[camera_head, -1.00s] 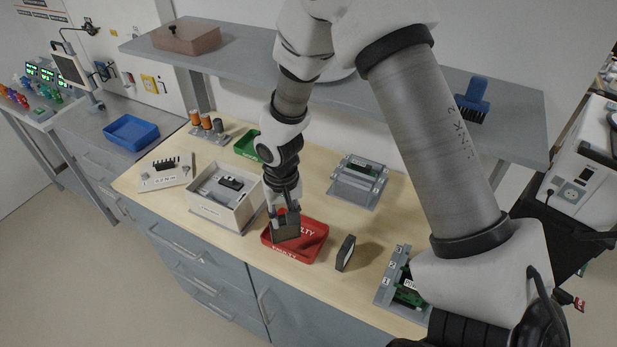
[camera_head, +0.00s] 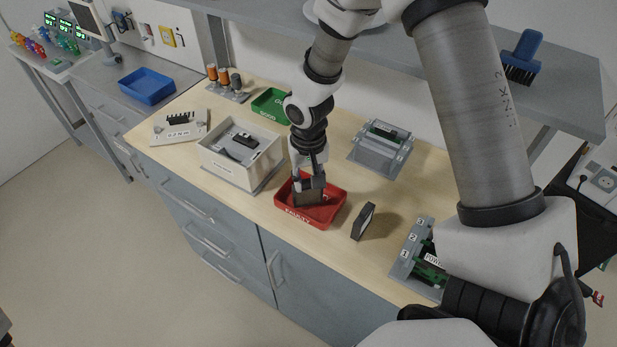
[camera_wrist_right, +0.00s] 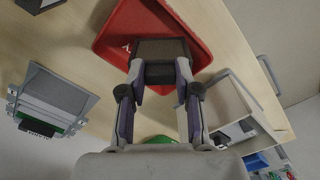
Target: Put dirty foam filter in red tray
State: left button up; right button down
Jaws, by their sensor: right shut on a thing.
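The dark grey-brown foam filter (camera_head: 309,197) is held by my right gripper (camera_head: 309,183), which points down over the red tray. The red tray (camera_head: 290,211), marked "FAULTY", lies on the light wooden bench top. The filter is within the tray's outline; I cannot tell whether it touches the floor of the tray. In the right wrist view the filter (camera_wrist_right: 160,49) sits between the fingertips (camera_wrist_right: 159,72), with the red tray (camera_wrist_right: 112,36) behind it. My left gripper is not in view.
A dark-framed block (camera_head: 363,221) stands upright right of the tray. A white open box (camera_head: 226,171) is to its left, a green tray (camera_head: 266,103) behind. A grey fixture (camera_head: 381,150) and a numbered rack (camera_head: 408,253) are to the right. A shelf (camera_head: 450,62) overhangs the back.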

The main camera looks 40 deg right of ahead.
jog(key=shift+w+f, duration=0.15)
jog(key=shift+f, duration=0.1)
jog(key=c, duration=0.8)
grip_release()
jog(key=shift+d, duration=0.15)
jog(key=shift+r, duration=0.2)
notch_tip(320, 180, up, 13)
jog(key=shift+f+b, duration=0.1)
jog(key=shift+b, duration=0.3)
jog(key=shift+s, duration=0.2)
